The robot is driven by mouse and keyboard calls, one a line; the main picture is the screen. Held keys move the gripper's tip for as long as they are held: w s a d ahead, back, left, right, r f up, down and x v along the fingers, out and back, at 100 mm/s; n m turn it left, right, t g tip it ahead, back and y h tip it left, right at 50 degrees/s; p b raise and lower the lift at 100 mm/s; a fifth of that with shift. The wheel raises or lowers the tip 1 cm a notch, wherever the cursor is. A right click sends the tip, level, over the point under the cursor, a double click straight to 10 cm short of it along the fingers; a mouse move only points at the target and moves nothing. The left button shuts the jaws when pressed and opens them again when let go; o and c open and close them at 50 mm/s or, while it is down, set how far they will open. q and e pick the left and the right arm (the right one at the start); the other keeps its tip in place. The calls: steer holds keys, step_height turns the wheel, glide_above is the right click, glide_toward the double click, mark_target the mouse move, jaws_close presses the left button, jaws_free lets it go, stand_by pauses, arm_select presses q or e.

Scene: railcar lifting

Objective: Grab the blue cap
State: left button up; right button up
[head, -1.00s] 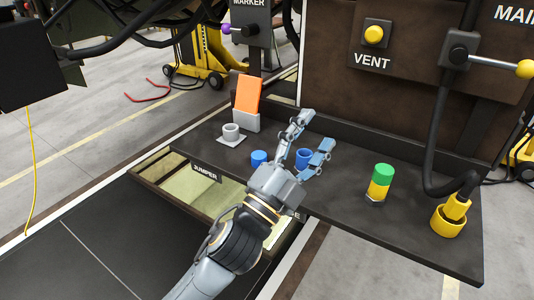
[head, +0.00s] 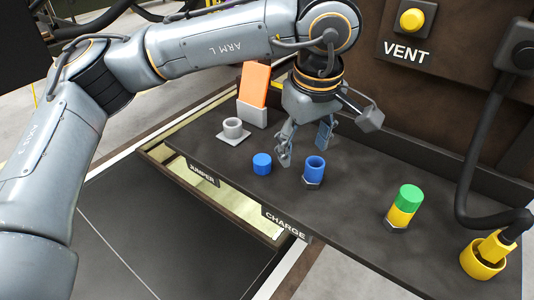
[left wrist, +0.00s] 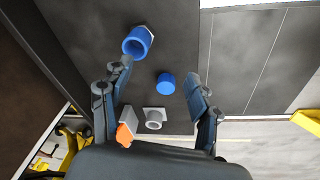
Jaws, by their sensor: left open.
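The blue cap (head: 262,163) is a short solid blue cylinder on the dark shelf (head: 345,215), near its front edge. In the left wrist view the cap (left wrist: 166,84) lies between the two spread fingers, below them and apart from them. My left gripper (head: 305,150) is open, points down over the shelf and holds nothing. Its fingers are just right of and behind the cap in the head view. A blue open-topped fitting (head: 314,170) stands right of the cap; it also shows in the left wrist view (left wrist: 138,42). My right gripper is not seen.
A grey ring on a square base (head: 233,130) and an orange plate in a grey holder (head: 253,92) stand to the left. A green-capped yellow fitting (head: 404,207) and a yellow plug with cable (head: 485,258) are at right.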

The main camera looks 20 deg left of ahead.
arm_select(q)
steer(key=w+a+r+t+y, duration=0.1)
steer(key=w+a+r+y, duration=0.25)
steer(key=a, duration=0.25)
steer(key=p, duration=0.2)
glide_above(262, 160)
steer(key=d, duration=0.2)
steer(key=shift+n+h, duration=0.4)
steer(key=shift+h, duration=0.05)
steer(key=f, duration=0.6)
steer(key=shift+s+a+f, duration=0.2)
steer(key=shift+s+f, duration=0.05)
steer(key=shift+f, duration=0.05)
steer(key=shift+w+a+f, duration=0.1)
steer(key=shift+f, duration=0.75)
steer(key=p+x, duration=0.1)
steer(key=s+x, duration=0.1)
steer(key=x, duration=0.1)
steer(key=shift+w+f+p, duration=0.1)
steer(key=shift+f+p, duration=0.25)
steer(key=shift+f, duration=0.05)
steer(key=shift+w+a+f, duration=0.15)
steer(key=shift+f, duration=0.25)
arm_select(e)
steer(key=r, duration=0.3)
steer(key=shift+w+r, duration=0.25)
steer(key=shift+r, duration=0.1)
arm_select(q)
steer(key=shift+c, duration=0.5)
